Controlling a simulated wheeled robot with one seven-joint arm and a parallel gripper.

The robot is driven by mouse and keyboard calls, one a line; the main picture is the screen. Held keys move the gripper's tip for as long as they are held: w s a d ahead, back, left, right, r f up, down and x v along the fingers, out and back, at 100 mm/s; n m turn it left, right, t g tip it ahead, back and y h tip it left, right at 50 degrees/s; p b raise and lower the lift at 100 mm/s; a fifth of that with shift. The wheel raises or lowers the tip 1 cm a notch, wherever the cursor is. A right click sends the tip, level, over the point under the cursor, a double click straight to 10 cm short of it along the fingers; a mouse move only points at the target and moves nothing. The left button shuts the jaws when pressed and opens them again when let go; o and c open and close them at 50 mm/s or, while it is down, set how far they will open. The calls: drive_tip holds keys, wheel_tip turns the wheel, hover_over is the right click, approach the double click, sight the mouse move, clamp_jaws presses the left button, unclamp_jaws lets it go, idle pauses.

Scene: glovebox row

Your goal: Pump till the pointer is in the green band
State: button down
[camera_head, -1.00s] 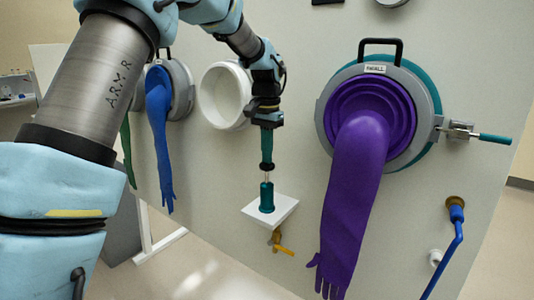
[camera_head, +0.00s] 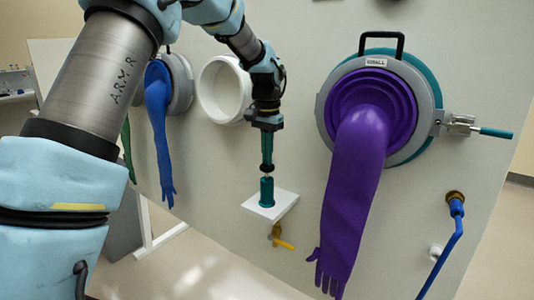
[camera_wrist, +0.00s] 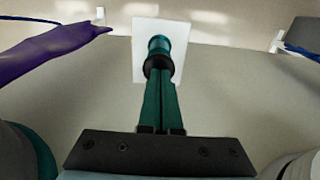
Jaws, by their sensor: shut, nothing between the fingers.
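The hand pump is a teal cylinder (camera_head: 266,192) standing upright on a white shelf (camera_head: 283,206) fixed to the panel. Its black knob (camera_head: 267,168) sits just above the cylinder, with a short piece of rod showing between. My gripper (camera_head: 267,162) is shut and empty, pointing straight down with its teal fingertips at the top of the knob. In the wrist view the closed fingertips (camera_wrist: 158,82) meet the black knob (camera_wrist: 156,66), with the cylinder (camera_wrist: 160,45) beyond it. No gauge, pointer or green band shows in either view.
A yellow-handled valve (camera_head: 282,242) hangs below the shelf. A purple glove (camera_head: 350,195) hangs from a round port to the right, a blue glove (camera_head: 160,130) to the left. A white ring port (camera_head: 222,90) lies left of my arm.

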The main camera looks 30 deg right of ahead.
wheel_tip(320, 180, up, 2)
drive_tip(key=shift+r+p, duration=0.1)
drive_tip(key=shift+p, duration=0.4)
drive_tip(key=shift+r+b, duration=0.35)
drive_tip(key=shift+b, duration=0.1)
wheel_tip(320, 180, up, 9)
drive_tip(key=b, duration=0.2)
drive_tip(key=shift+r, duration=0.1)
drive_tip(key=shift+w, duration=0.1)
